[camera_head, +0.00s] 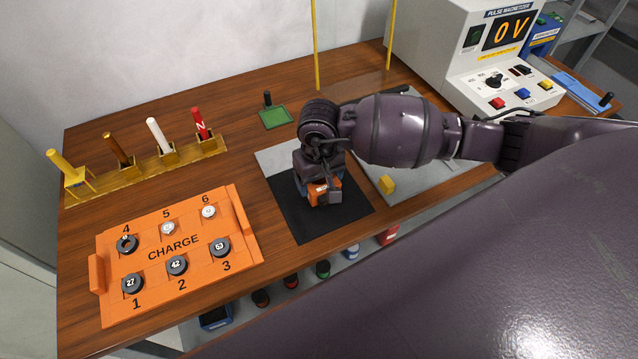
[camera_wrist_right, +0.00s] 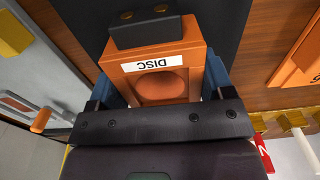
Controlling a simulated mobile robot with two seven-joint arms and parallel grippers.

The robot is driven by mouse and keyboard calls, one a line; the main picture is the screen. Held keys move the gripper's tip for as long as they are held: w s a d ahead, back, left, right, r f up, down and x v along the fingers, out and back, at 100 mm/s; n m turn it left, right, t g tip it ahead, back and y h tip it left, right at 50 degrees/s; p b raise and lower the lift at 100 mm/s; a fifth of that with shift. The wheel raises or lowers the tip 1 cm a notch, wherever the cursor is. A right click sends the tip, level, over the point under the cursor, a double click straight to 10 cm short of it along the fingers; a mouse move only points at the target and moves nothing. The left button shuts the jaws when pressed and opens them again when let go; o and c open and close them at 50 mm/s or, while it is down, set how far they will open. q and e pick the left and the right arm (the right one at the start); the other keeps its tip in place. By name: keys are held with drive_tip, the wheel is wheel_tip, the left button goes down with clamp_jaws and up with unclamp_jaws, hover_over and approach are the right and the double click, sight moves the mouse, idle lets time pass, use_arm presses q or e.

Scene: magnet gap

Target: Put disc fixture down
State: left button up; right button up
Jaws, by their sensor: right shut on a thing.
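The disc fixture (camera_head: 317,192) is an orange block with a white label reading DISC. In the right wrist view the disc fixture (camera_wrist_right: 158,71) fills the middle, with a round recess in its face and a dark piece at its far end. My right gripper (camera_head: 322,190) is shut on it, over the black mat (camera_head: 312,225). In the wrist view blue parts of my right gripper (camera_wrist_right: 160,92) flank the block. I cannot tell whether the fixture touches the mat. My left gripper is not in view.
An orange CHARGE tray (camera_head: 143,303) with numbered discs lies at the left. A wooden rack (camera_head: 135,173) of coloured rods stands behind it. A grey plate with a yellow block (camera_head: 387,185) is right of the mat. The pulse magnetizer (camera_head: 440,50) stands at the back right.

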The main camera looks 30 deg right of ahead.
drive_tip(key=shift+f, duration=1.1)
drive_tip(key=shift+f, duration=0.2)
drive_tip(key=o, duration=1.3)
drive_tip(key=shift+r, duration=0.1)
